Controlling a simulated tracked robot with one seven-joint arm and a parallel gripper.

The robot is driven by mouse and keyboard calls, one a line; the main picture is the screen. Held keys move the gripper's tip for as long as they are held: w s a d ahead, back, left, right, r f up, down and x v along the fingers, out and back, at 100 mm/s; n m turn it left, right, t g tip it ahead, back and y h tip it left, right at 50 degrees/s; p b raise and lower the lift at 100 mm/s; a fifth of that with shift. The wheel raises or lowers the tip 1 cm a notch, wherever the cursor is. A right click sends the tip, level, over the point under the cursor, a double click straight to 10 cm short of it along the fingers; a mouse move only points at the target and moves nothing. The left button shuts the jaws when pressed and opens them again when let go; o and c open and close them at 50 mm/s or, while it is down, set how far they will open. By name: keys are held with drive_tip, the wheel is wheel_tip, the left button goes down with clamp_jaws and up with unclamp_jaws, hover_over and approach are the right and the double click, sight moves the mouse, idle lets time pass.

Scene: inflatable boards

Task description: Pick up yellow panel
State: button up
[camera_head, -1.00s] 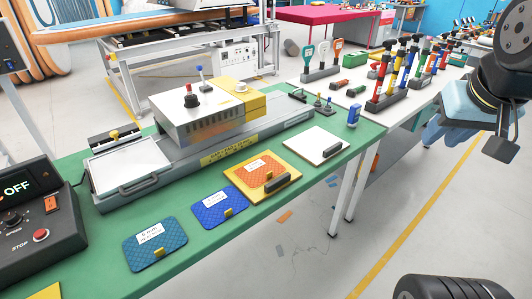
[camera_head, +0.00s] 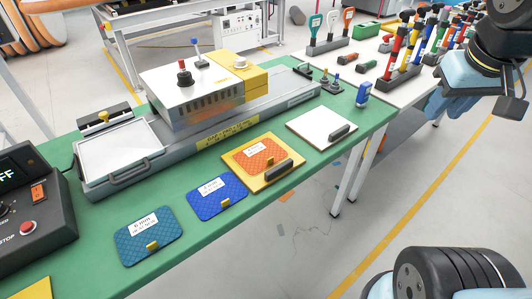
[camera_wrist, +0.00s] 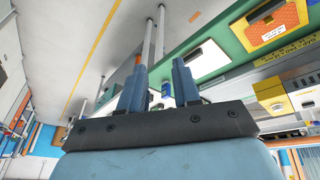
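A yellow panel (camera_head: 232,162) lies flat on the green table, with an orange patterned pad, a white label and a dark bar handle on it. It also shows, upside down, at the upper right of the wrist view (camera_wrist: 259,38). Another yellow piece (camera_head: 27,291) is cut off at the lower left corner; its shape is unclear. My gripper (camera_wrist: 158,78) has its two blue fingers apart with nothing held between them. In the head view it is at the right, off the table's edge and well away from the yellow panel, its fingertips hard to make out.
A teal panel (camera_head: 148,238) and a blue panel (camera_head: 217,199) lie left of the yellow panel; a white panel (camera_head: 315,124) lies right. A grey machine (camera_head: 190,98) stands behind. A small blue item (camera_head: 363,94) stands near the right end. Open floor lies in front.

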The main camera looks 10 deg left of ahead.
drive_tip(key=w+a+f+n+g+h, duration=0.35)
drive_tip(key=w+a+f+n, duration=0.2)
drive_tip(key=a+n, duration=0.3)
drive_tip(key=n+t+h, duration=0.5)
drive_tip(key=n+t, duration=0.5)
drive_tip(key=n, duration=0.7)
approach(278, 167)
drive_tip(key=shift+s+a+r+g, duration=0.25)
drive_tip(key=shift+s+a+r, duration=0.45)
drive_tip(key=shift+s+r, duration=0.3)
drive_tip(key=shift+w+f, duration=0.1)
drive_tip(key=shift+f, duration=0.05)
drive_tip(key=x, duration=0.8)
drive_tip(key=shift+x, duration=2.7)
drive_tip(key=shift+w+a+f, duration=0.1)
drive_tip(key=shift+a+f, duration=0.05)
drive_tip(key=shift+a, duration=0.1)
drive_tip(key=shift+c, duration=0.3)
